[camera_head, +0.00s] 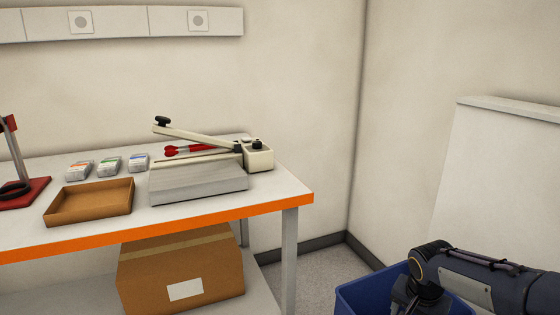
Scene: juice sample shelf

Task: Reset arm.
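My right arm (470,275) reaches in from the lower right edge. Its far end bends down in front of a blue bin (362,298) at the bottom of the picture. The fingers of my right gripper do not show, and I cannot see whether it holds anything. My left arm and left gripper are out of the picture.
An orange-edged table (275,196) at the left holds a brown tray (90,215), several small packs (110,166), a lever-arm device (200,165) and a red-based stand (22,192). A cardboard box (185,275) sits beneath. A white panel (500,180) stands at the right.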

